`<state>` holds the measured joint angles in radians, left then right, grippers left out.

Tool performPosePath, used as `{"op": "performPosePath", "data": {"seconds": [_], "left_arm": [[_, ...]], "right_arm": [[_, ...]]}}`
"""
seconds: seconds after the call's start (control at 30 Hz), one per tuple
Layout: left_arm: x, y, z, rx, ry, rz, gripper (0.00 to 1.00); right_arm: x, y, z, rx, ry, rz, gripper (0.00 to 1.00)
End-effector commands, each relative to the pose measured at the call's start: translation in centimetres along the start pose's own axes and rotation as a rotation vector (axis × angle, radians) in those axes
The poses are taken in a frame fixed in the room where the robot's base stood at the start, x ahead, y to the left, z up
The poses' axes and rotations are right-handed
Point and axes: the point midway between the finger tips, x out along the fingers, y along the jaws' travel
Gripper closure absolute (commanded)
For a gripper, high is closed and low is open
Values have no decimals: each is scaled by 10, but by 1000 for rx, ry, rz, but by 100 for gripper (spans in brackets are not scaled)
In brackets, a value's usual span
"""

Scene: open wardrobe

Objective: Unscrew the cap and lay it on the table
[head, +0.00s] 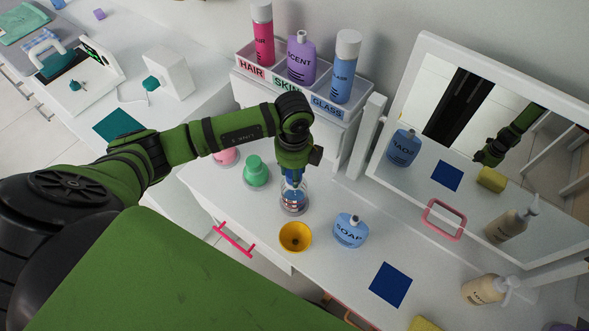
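A small clear bottle (293,202) with reddish stripes and a round grey base stands on the white table (340,268). My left gripper (293,180) points straight down over the top of this bottle. Something blue shows at the bottle's top, between or behind the fingers; it may be the cap. The fingers are small and overlap the bottle, so I cannot tell whether they are closed on it. My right gripper is not in view.
A yellow bowl (295,237), a blue soap bottle (351,231) and a green bottle (256,171) stand close around. A dark blue square (390,285) lies flat on the right. The tilted mirror (478,150) and the labelled organizer (300,93) stand behind.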

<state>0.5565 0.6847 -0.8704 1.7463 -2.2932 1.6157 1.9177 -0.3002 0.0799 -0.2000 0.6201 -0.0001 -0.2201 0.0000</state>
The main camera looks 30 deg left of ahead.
Motion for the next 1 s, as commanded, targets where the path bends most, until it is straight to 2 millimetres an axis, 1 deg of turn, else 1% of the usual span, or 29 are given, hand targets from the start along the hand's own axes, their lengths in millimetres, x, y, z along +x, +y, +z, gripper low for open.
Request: {"op": "performPosePath", "data": {"seconds": [0.03,0.3,0.7,0.9,1.0], "left_arm": [[-2,1,-1,-50,3,4,98],[-2,1,-1,-327,2,5,98],[-2,1,-1,-688,1,5,98],[1,1,-2,-1050,2,7,98],[1,1,-2,-1185,1,7,98]], "right_arm": [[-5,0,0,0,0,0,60],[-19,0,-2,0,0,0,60],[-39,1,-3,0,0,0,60],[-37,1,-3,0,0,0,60],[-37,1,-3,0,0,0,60]]}}
